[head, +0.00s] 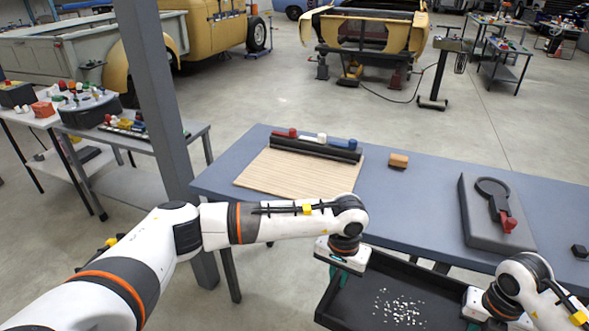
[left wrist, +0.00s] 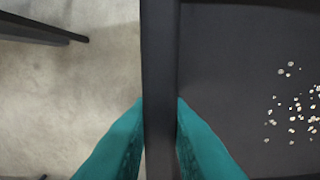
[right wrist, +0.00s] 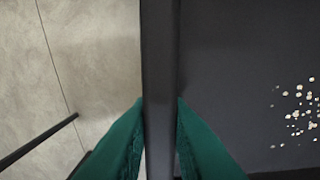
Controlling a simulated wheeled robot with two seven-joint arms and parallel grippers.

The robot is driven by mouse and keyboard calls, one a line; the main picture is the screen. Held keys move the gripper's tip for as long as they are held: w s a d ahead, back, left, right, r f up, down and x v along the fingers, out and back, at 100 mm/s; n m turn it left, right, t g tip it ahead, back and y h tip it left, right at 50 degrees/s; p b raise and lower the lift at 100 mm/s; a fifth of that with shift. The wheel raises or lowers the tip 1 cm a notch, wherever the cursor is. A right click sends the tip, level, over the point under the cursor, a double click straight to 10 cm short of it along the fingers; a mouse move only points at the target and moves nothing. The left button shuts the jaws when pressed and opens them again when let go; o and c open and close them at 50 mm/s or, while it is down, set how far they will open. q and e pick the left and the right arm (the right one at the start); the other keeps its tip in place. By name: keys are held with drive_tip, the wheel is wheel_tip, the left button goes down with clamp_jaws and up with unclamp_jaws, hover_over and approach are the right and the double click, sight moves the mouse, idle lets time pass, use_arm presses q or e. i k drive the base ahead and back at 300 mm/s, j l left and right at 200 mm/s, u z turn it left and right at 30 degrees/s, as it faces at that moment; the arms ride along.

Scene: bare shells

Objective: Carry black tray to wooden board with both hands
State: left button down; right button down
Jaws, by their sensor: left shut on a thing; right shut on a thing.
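The black tray (head: 350,301) is held in front of the table's near edge, with many small pale bits (head: 400,309) lying loose on its floor. My left gripper (head: 338,276) is shut on the tray's left wall; in the left wrist view its teal fingers (left wrist: 160,125) pinch the rim (left wrist: 160,60). My right gripper (head: 476,325) is shut on the tray's right wall; the right wrist view shows its fingers (right wrist: 160,125) on either side of the rim (right wrist: 160,60). The wooden board (head: 290,177) lies flat on the table's left part, beyond the tray.
On the blue-grey table (head: 420,200), a black rack (head: 316,149) with coloured items stands along the board's back edge. A tan block (head: 398,160) and a grey case with a black round-headed tool (head: 492,215) lie to the right. A grey post (head: 160,90) stands left of the table.

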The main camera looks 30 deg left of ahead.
sight(300, 173)
drive_tip(key=i+j+u, duration=0.25)
drive_tip(key=i+j, duration=1.25)
drive_tip(key=j, duration=0.2)
